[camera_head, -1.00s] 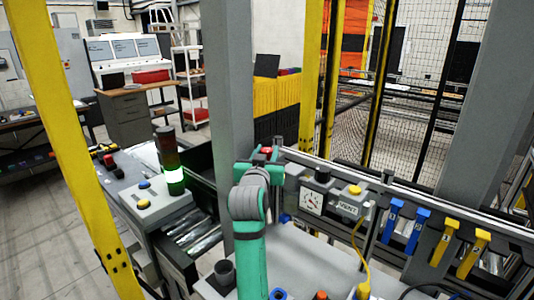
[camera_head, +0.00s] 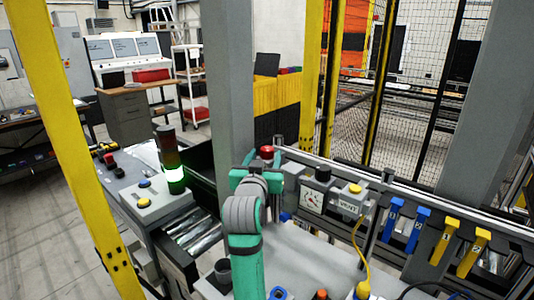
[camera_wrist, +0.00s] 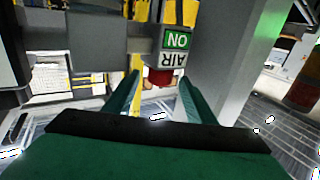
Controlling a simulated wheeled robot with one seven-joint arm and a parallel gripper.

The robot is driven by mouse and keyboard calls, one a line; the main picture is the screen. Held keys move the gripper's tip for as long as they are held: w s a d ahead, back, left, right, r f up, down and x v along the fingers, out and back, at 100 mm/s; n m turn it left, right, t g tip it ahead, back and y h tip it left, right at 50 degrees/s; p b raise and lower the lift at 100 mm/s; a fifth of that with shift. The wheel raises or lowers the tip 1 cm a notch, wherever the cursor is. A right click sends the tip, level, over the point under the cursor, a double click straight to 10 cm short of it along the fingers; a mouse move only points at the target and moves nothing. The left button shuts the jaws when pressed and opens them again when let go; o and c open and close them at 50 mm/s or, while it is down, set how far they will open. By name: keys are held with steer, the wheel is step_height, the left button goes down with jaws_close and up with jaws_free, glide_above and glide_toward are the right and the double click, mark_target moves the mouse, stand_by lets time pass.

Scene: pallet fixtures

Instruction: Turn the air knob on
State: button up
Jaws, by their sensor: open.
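The air knob (camera_head: 267,151) is a small red piece at the far end of the rail, just beyond my gripper (camera_head: 256,181) in the head view. In the wrist view the red knob (camera_wrist: 158,80) shows between my two green fingers, below an upside-down label (camera_wrist: 175,51) reading AIR and ON, with ON in green. My gripper is open, with a finger on each side of the knob in that view. I cannot tell whether the fingers touch it or how far it is turned.
A gauge box (camera_head: 312,200) and a VENT box (camera_head: 349,200) with a yellow button stand right of my gripper. A grey post (camera_head: 229,90) rises close on the left. Blue handles (camera_head: 392,220) and yellow handles (camera_head: 443,240) hang farther right. A signal tower (camera_head: 171,160) glows green.

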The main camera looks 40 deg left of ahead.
steer(key=v, duration=0.6)
steer(key=shift+s+d, duration=0.2)
steer(key=shift+s, duration=0.15)
steer(key=shift+f, duration=0.1)
